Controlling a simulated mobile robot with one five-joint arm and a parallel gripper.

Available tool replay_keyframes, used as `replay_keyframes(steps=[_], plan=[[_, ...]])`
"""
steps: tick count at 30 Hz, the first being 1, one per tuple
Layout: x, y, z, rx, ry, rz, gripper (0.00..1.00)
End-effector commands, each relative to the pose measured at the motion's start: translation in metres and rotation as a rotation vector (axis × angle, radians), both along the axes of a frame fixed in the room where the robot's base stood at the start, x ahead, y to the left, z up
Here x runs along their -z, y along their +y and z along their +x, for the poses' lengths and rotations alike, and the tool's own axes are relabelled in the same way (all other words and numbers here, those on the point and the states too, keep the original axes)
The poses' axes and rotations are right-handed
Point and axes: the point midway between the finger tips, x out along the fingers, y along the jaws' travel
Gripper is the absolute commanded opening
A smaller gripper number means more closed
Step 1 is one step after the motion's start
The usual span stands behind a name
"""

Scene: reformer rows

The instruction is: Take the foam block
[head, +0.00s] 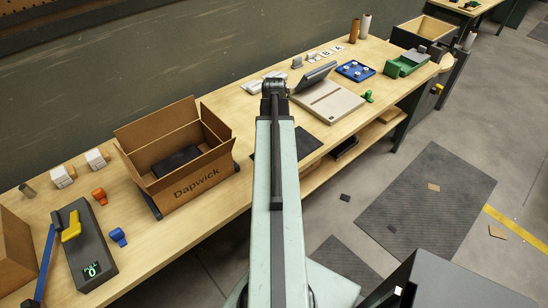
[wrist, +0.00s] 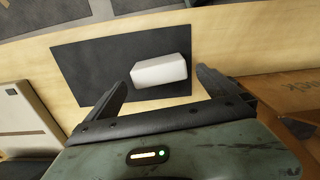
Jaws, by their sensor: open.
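The foam block, a white block (wrist: 159,71), lies on a dark mat (wrist: 84,68) in the wrist view. My gripper (wrist: 163,80) is open, with one dark finger to the left of the block and one to the right. The block shows between and just beyond the fingertips, and nothing is held. I cannot tell how high the fingers are above it. In the head view, the mat (head: 308,146) shows on both sides of my arm. My arm hides the block there, and the fingers cannot be made out.
An open cardboard box (head: 193,182) with a dark item inside stands left of the mat. A pale device with a tilted screen (head: 327,102) stands beyond it on the right. A blue tray (head: 356,71) and green holder (head: 407,63) are farther along the bench.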

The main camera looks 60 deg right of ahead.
Motion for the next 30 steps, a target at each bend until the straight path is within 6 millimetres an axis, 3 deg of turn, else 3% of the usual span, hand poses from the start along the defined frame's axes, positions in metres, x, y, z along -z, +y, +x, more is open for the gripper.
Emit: replay_keyframes(steps=[8, 16, 22, 30], plan=[[0.049, 0.0, -0.002, -0.001, 0.0, 0.0, 1.0], [0.048, 0.0, -0.001, -0.001, 0.0, 0.0, 1.0], [0.048, 0.0, -0.001, -0.002, 0.0, 0.0, 0.44], [0.046, 0.0, -0.001, -0.002, 0.0, 0.0, 0.43]])
